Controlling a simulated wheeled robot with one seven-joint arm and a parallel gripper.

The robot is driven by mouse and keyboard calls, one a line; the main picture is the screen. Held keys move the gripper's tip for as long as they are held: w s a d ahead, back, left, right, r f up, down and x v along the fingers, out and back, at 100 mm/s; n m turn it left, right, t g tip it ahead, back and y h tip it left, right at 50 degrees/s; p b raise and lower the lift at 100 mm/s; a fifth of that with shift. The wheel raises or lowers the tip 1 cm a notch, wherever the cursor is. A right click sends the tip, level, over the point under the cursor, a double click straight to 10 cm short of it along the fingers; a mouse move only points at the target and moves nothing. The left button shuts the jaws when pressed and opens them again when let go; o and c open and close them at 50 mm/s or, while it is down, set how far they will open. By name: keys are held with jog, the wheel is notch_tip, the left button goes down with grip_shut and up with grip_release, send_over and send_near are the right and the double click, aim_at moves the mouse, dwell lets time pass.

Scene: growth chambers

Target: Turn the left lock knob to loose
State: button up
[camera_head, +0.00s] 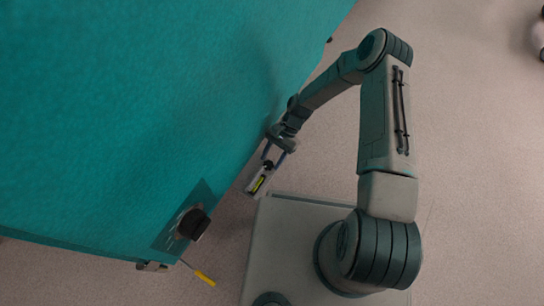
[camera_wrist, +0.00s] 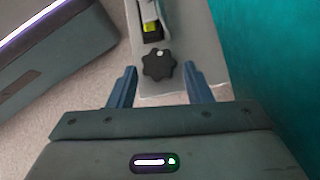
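A black lobed knob (camera_wrist: 158,66) with a small pale dot on its upper edge sits on a grey bracket (camera_wrist: 205,60) in the wrist view. In the head view the small dark knob (camera_head: 268,165) shows at the upper end of the bracket, beside the teal chamber's edge. My gripper (camera_head: 273,160) is at this knob. In the wrist view my gripper (camera_wrist: 160,80) is open, with one blue finger on each side just short of the knob. No contact shows. The frames do not show whether the knob is tight or loose.
A yellow-green level vial (camera_wrist: 152,28) lies on the bracket beyond the knob. The teal chamber (camera_head: 120,110) fills the left of the head view. Open floor lies right.

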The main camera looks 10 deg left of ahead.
jog(key=p+v, duration=0.5)
jog(key=v, duration=0.9)
